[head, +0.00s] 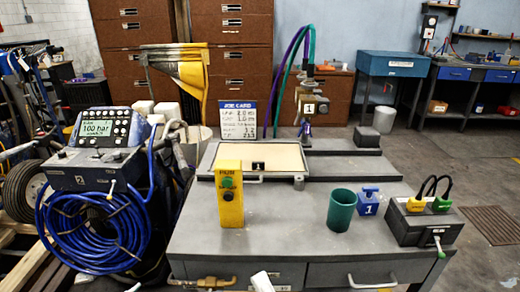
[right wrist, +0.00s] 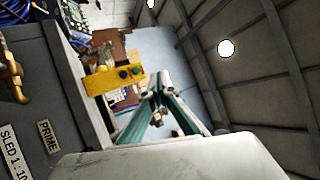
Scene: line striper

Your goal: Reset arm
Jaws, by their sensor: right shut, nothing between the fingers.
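My right gripper (right wrist: 157,92) shows in the right wrist view, its teal fingers drawn together at the tips with nothing between them. The same yellow box (head: 230,201) stands upright on the grey workbench (head: 290,238) in the head view. A small white part of my own arm shows at the bottom edge of the head view. My left gripper is in neither view.
On the bench stand a green cup (head: 341,210), a blue block marked 1 (head: 368,201) and a dark box with cables (head: 424,223). A framed tray (head: 260,157) lies behind. A blue hose coil (head: 93,230) hangs at left. Drawer handles protrude at the bench front.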

